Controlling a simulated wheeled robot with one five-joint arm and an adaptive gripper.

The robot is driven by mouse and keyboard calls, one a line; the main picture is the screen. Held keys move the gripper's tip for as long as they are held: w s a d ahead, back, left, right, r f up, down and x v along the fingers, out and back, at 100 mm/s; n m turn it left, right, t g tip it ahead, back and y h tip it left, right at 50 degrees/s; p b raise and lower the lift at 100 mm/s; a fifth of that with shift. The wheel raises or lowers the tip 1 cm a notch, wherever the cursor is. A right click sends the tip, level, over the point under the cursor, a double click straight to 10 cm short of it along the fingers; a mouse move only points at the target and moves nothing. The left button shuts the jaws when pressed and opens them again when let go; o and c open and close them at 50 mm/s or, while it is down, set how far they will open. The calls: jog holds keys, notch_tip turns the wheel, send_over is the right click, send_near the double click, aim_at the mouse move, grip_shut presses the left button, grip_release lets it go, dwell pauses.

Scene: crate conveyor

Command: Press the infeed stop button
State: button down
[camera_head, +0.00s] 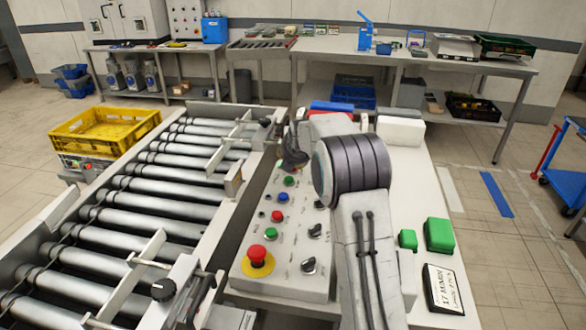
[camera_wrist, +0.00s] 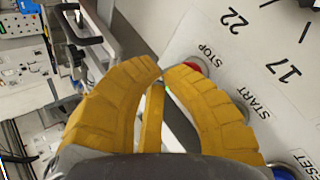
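The control panel (camera_head: 290,240) stands beside the roller conveyor. In the wrist view, a red button (camera_wrist: 195,65) labelled STOP is partly hidden behind my right finger. A green START button (camera_wrist: 262,113) and a blue RESET button (camera_wrist: 284,173) follow below it. The green button (camera_head: 289,181) and blue button (camera_head: 282,197) also show in the head view; the STOP button seems hidden there by my gripper (camera_head: 292,160). My yellow fingers (camera_wrist: 161,72) have their tips together, with nothing held. The tips appear just left of the STOP button; whether they touch it is unclear.
Another red button (camera_head: 277,215), a red mushroom button on a yellow base (camera_head: 257,252) and black knobs (camera_head: 309,265) are lower on the panel. The conveyor (camera_head: 150,200) is left, with a yellow crate (camera_head: 105,130) beside it. Green boxes (camera_head: 439,235) lie right.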

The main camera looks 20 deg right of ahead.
jog(key=shift+f+b, duration=0.55)
dwell(1.1)
jog(key=shift+r, duration=0.1)
jog(key=shift+r+p, duration=0.65)
jog(key=shift+r, duration=0.2)
jog(key=shift+r, duration=0.1)
jog(key=shift+r+p, duration=1.8)
jog(key=shift+r, duration=0.6)
